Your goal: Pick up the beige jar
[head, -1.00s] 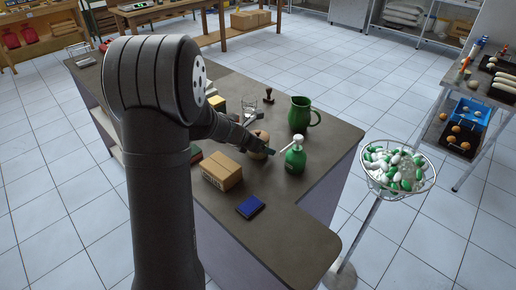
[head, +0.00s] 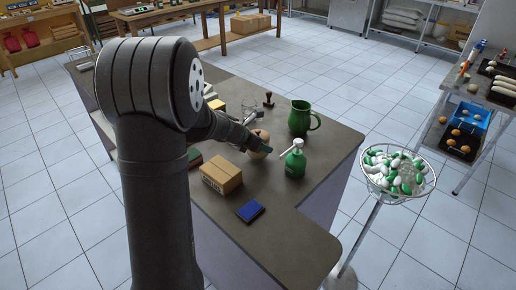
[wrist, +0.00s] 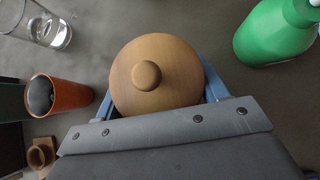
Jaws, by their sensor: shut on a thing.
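The beige jar (head: 260,139) stands on the dark counter, partly hidden by my gripper in the head view. In the wrist view its round wooden-looking lid (wrist: 157,92) with a small knob faces the camera, and the lid covers most of the jar's body. My gripper (head: 262,147) is around the jar, with a blue finger on each side of it in the wrist view (wrist: 158,92). It is shut on the jar. I cannot tell whether the jar's base is touching the counter.
A green pump bottle (head: 295,162) stands close to the right of the jar, with a green jug (head: 301,117) behind. A glass (wrist: 45,28) and an orange cylinder (wrist: 68,95) are to the left in the wrist view. A cardboard box (head: 222,178) and blue pad (head: 250,211) lie in front.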

